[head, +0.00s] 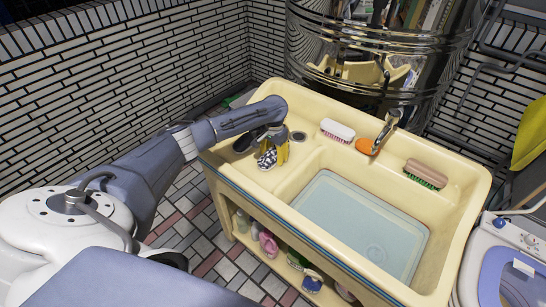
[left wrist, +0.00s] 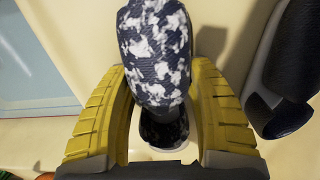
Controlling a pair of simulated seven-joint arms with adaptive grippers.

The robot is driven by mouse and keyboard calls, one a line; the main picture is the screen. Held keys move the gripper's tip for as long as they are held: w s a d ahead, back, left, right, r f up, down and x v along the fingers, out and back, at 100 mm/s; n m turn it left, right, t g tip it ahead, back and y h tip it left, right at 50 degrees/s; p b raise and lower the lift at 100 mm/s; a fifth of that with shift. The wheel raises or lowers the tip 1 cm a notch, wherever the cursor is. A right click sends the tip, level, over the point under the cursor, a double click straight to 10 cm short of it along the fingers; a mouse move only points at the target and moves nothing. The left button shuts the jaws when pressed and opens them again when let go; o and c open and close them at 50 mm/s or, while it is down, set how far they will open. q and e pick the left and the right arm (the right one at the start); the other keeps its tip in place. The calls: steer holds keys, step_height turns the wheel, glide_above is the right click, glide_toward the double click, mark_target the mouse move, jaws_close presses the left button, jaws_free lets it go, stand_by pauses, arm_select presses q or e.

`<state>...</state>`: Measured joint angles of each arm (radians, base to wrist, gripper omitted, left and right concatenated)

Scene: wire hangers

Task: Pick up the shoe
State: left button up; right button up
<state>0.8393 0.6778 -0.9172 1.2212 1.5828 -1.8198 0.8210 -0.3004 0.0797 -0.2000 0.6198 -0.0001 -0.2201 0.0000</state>
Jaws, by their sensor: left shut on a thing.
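A shoe with a dark navy and white blotched pattern (head: 267,159) is at the left end of the cream sink unit. In the left wrist view the patterned shoe (left wrist: 155,50) sits between the two yellow finger pads. My left gripper (head: 278,153) is shut on it, one pad on each side. A second, plain dark shoe (left wrist: 282,75) lies just right of the gripper in the wrist view. In the head view this dark shoe (head: 246,141) is partly hidden by my left arm. My right gripper is not in view.
The sink unit (head: 460,205) has a basin of pale blue water (head: 362,225). On its back ledge lie a white-backed brush (head: 337,130), an orange item (head: 365,146) by the faucet (head: 386,130), and a brown brush (head: 426,174). Bottles stand on the shelf below.

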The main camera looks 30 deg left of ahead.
arm_select(q)
steer(key=c, duration=0.6)
steer(key=shift+r, duration=0.15)
